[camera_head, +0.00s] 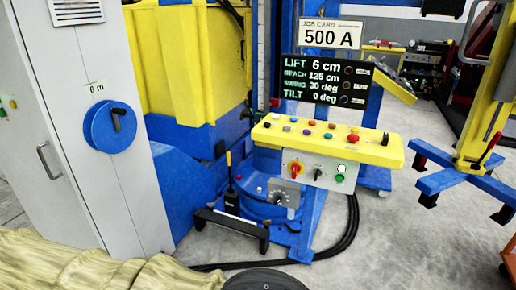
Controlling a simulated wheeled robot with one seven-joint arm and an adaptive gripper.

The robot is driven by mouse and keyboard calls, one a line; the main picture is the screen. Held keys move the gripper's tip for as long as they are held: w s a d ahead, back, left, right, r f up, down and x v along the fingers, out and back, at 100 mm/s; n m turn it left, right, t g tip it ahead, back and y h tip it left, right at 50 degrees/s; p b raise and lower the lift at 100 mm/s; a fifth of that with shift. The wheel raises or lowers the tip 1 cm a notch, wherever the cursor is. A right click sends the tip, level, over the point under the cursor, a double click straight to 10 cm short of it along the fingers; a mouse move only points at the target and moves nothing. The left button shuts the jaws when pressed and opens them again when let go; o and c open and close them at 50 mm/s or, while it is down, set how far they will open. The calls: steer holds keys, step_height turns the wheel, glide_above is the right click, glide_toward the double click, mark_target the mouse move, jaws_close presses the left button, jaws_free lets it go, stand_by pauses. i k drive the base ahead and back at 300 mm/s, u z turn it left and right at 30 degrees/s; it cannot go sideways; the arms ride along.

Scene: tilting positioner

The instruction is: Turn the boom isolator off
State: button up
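A grey cabinet (60,150) stands at the left. On its door is a round blue disc (98,137) with a black handle (117,118) that points roughly up and down. A small label (97,88) above the disc is too small to read surely. No readable label tells me which of these is the boom isolator. My gripper is not in view.
A black display (325,82) reads lift 6 cm, reach 125 cm, swing 30 deg, tilt 0 deg. A card (331,34) above reads 500 A. A pedal bar (231,228) and black cables (335,245) lie before the console. Yellowish fabric (80,268) fills the lower left.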

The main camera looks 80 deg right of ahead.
mark_target(296, 169)
steer(key=i, duration=1.95)
steer(key=z, duration=3.2)
steer(key=i, duration=0.4)
steer(key=u, duration=0.05)
